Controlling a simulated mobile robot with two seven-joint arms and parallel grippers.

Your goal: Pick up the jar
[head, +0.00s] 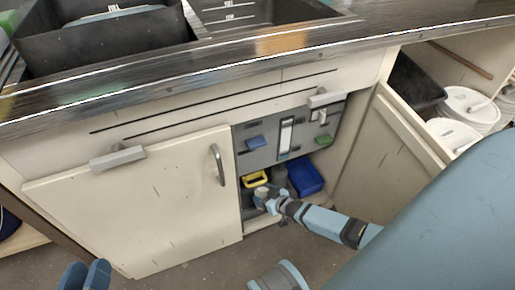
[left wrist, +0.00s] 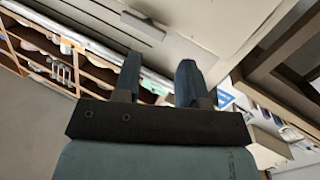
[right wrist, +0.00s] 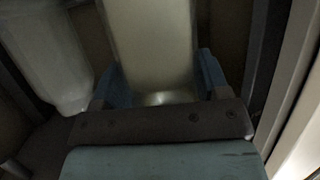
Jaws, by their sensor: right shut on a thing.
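The jar (right wrist: 150,45) is a pale, smooth, rounded container that fills the upper middle of the right wrist view. My right gripper (right wrist: 158,90) is shut on it, with a blue finger on each side. In the head view my right arm reaches into the open cabinet, where the right gripper (head: 270,200) is small and the held jar (head: 261,190) shows only as a pale top. My left gripper (head: 85,275) is at the lower left of the head view. Its fingers stand apart and empty in the left wrist view (left wrist: 158,80).
A second pale container (right wrist: 45,60) stands left of the jar. Inside the cabinet are a yellow container (head: 255,179) and a blue bin (head: 305,177). The left cabinet door (head: 140,205) is closed; the right door (head: 395,150) is open. The counter edge (head: 200,70) runs above.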

